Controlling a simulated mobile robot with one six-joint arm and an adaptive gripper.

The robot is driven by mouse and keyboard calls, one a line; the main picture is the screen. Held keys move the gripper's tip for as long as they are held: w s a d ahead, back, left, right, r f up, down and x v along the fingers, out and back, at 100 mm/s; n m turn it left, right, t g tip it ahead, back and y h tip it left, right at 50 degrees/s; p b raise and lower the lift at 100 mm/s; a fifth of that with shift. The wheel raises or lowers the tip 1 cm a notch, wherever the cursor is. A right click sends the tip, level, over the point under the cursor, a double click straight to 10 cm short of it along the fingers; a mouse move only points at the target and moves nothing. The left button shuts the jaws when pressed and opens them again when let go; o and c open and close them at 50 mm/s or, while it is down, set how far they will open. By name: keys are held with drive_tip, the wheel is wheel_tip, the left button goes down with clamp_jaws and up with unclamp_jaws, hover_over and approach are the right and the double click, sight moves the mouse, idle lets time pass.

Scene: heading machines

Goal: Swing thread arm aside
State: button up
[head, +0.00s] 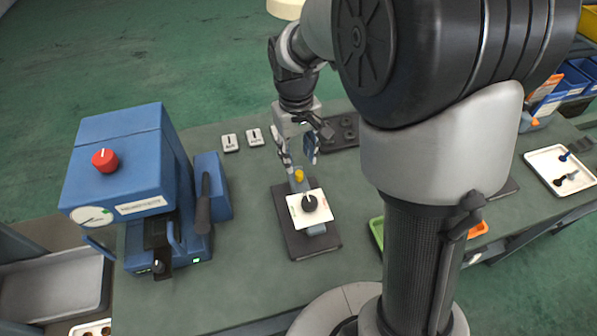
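A small fixture stands on a dark base plate (318,246) in the middle of the bench. It carries a white square plate (299,212) with a black knob (309,203) on top, and a yellow knob (299,176) just behind the plate. I cannot tell for certain which part is the thread arm. My gripper (298,161) points down just behind and above the yellow knob, with its two fingers apart and nothing visible between them. Whether a finger touches the fixture is not clear.
A blue machine (122,150) with a red knob (105,160) and a dark lever (203,205) stands left. Two white labelled blocks (230,143) lie behind. A dark holed tray (345,130) is behind right. A white tray (545,160) sits far right.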

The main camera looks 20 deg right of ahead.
sight(299, 173)
wheel_tip(299, 173, down, 6)
drive_tip(key=shift+d+f+b, duration=0.1)
drive_tip(key=shift+f+b, duration=0.1)
drive_tip(key=shift+b, duration=0.55)
drive_tip(key=shift+c, duration=0.2)
clamp_jaws()
